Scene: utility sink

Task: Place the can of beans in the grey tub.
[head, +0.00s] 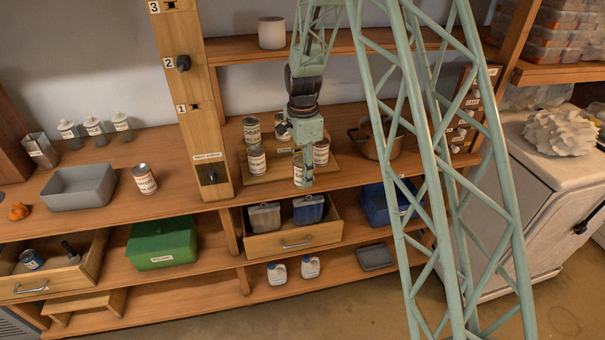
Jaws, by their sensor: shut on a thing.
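My gripper (305,176) is at the shelf in the middle, pointing down and shut on a white-labelled can (298,168). The fingers partly cover this can and its label is too small to read. The grey tub (80,187) stands on the counter at left and looks empty. Another labelled can (145,179) stands on the counter just right of the tub. Several more cans stand around my gripper: one at the back left (252,130) with a label that seems to read "beans", one in front of it (256,160), and one at right (321,152).
A wooden post (190,100) with numbered hooks rises between the tub and my gripper. A copper-coloured pot (378,140) is to the right. Glass jars (95,130) stand behind the tub. An open drawer (293,240) is below the cans.

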